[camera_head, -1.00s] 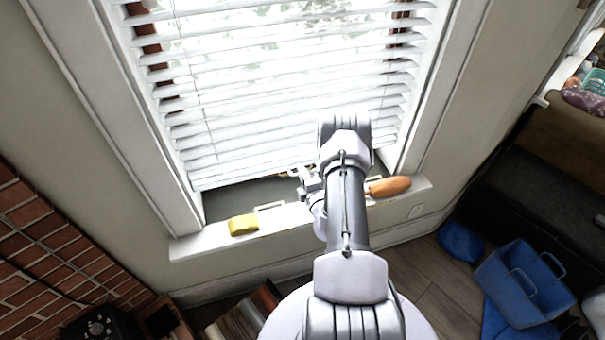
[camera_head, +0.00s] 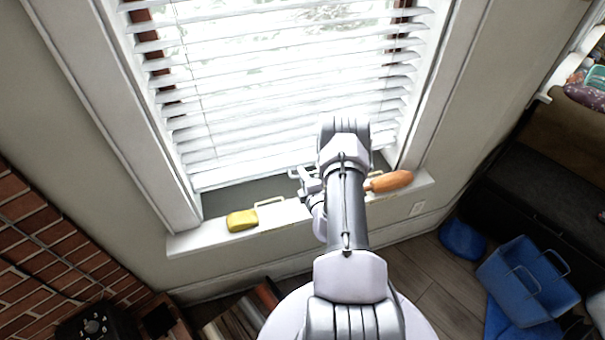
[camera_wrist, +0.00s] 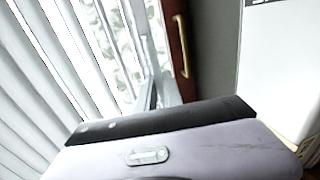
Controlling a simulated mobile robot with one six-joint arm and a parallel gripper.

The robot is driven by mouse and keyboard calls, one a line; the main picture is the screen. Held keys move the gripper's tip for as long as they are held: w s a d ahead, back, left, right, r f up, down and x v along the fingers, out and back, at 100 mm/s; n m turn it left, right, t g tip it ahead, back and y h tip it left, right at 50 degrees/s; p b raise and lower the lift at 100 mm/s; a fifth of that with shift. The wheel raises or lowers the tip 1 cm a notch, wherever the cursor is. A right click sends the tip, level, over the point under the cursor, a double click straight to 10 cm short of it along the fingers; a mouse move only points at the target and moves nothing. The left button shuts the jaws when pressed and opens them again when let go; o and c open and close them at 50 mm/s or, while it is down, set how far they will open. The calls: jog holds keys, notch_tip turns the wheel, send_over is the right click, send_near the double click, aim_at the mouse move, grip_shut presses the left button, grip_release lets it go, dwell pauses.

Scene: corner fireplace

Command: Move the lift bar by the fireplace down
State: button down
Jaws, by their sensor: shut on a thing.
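The white blind (camera_head: 270,110) hangs over the window, and its slats fill the left of the wrist view (camera_wrist: 60,70). Its bottom rail, the lift bar (camera_head: 240,179), runs just above the sill, with a small gap below it. My gripper (camera_head: 306,180) is at the right part of this bar, by a small pale handle, and is shut on it. My arm hides the contact and the bar's right end. In the wrist view, my gripper's housing covers the bottom and its fingertips are not clear.
The white sill (camera_head: 215,236) holds a yellow block (camera_head: 242,220) and an orange-handled thing (camera_head: 389,181), close to my arm. Brickwork (camera_head: 40,235) is at left. A blue caddy (camera_head: 527,281) stands on the floor at right. A brass handle (camera_wrist: 181,45) shows on brown wood.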

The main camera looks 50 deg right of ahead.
notch_tip(320, 180, down, 6)
jog(key=b, duration=0.3)
jog(key=shift+r, duration=0.25)
jog(key=c, duration=1.5)
grip_release()
